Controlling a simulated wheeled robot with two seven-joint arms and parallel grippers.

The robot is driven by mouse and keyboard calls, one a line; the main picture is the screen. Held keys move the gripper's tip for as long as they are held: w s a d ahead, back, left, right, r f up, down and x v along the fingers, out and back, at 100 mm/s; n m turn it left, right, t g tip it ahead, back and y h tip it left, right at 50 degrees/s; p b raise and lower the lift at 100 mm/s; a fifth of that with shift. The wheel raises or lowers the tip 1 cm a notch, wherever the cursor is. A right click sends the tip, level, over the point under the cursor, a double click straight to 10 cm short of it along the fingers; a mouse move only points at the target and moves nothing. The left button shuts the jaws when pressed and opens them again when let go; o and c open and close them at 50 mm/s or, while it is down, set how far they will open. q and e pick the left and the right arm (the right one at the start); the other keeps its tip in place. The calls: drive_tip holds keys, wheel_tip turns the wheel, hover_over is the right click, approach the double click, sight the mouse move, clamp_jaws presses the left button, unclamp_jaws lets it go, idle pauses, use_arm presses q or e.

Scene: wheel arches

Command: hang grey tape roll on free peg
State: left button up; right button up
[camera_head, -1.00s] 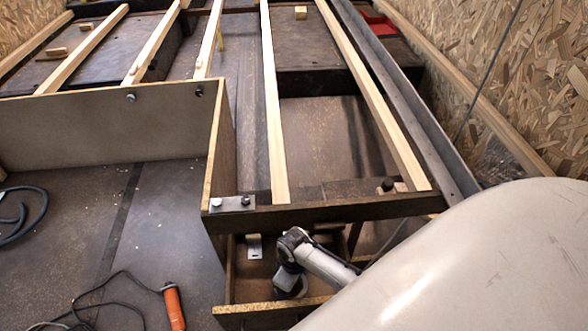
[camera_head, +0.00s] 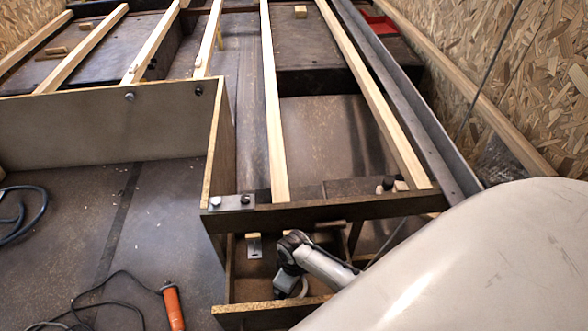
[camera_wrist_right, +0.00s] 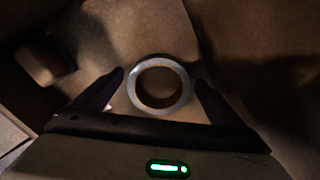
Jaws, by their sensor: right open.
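The grey tape roll (camera_wrist_right: 134,85) lies flat as a pale ring in the right wrist view, between the two dark fingertips of my right gripper (camera_wrist_right: 159,78). The gripper is open, with a small gap showing on each side of the roll. In the head view my right gripper (camera_head: 286,281) hangs down in the narrow bay at the bottom centre, and part of a pale ring, likely the roll, shows just right of it. Dark knobs (camera_head: 199,90) stick out of the upright panel; I cannot tell which peg is free. My left gripper is not in view.
A dark crossbeam (camera_head: 320,210) and a low front board (camera_head: 270,309) bound the bay. A large pale rounded surface (camera_head: 470,270) fills the lower right. Pale wooden slats (camera_head: 272,110) run away behind. An orange corded tool (camera_head: 172,307) lies at the lower left.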

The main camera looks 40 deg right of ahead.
drive_tip(key=shift+f, duration=0.1)
drive_tip(key=shift+r, duration=0.75)
wheel_tip(320, 180, up, 2)
drive_tip(key=shift+r+p, duration=0.1)
drive_tip(key=shift+p, duration=0.95)
use_arm(q)
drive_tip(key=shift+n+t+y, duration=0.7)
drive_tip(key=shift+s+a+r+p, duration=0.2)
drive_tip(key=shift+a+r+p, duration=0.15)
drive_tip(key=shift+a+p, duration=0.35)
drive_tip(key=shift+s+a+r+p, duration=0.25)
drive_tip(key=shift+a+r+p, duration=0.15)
drive_tip(key=shift+p, duration=0.35)
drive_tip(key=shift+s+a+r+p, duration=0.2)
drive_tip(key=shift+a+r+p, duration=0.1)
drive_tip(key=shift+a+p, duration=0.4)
use_arm(e)
wheel_tip(320, 180, up, 7)
drive_tip(key=shift+w, duration=0.1)
